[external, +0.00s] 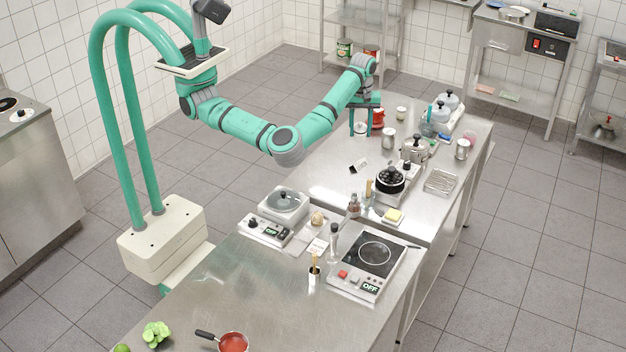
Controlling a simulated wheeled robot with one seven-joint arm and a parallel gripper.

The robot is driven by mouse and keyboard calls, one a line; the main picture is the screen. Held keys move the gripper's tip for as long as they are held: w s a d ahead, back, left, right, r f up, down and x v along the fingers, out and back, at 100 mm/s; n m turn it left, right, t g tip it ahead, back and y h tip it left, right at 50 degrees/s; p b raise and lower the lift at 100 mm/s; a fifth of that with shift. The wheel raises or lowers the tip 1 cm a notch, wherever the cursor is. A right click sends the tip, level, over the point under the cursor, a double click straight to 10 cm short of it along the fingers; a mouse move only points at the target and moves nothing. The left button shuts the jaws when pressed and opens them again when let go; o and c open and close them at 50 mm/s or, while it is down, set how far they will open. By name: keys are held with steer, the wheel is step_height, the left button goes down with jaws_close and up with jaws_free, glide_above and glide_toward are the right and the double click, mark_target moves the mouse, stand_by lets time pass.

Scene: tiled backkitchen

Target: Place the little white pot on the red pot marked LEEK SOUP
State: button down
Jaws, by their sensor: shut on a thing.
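My gripper (360,131) points down over the far left part of the steel counter, its two green fingers on either side of a small white pot (361,127). It is shut on this pot, which is partly hidden by the fingers. A red pot (378,117) stands just right of and behind the gripper, partly covered by it. Its marking is too small to read. I cannot tell whether the white pot is clear of the counter.
Another small pale pot (401,113) and a metal canister (389,139) stand nearby. The counter's near left stretch (335,170) is mostly bare.

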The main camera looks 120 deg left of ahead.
steer(key=s+a+r+n, duration=0.1)
steer(key=s+a+n, duration=0.1)
steer(key=s+a, duration=0.95)
steer(key=s+a+r+n, duration=0.2)
steer(key=s+a, duration=0.5)
steer(key=a, duration=1)
glide_toward(376, 115)
steer(key=shift+s+a+r, duration=0.25)
steer(key=shift+s+a, duration=0.6)
steer(key=shift+a, duration=0.35)
steer(key=shift+w+a+f, duration=0.1)
steer(key=shift+a+f, duration=0.15)
steer(key=shift+f, duration=0.1)
steer(key=f, duration=0.3)
steer(key=shift+w+a, duration=0.2)
steer(key=shift+w, duration=0.05)
steer(key=shift+f, duration=0.35)
steer(key=shift+s+f, duration=0.1)
steer(key=shift+f, duration=0.05)
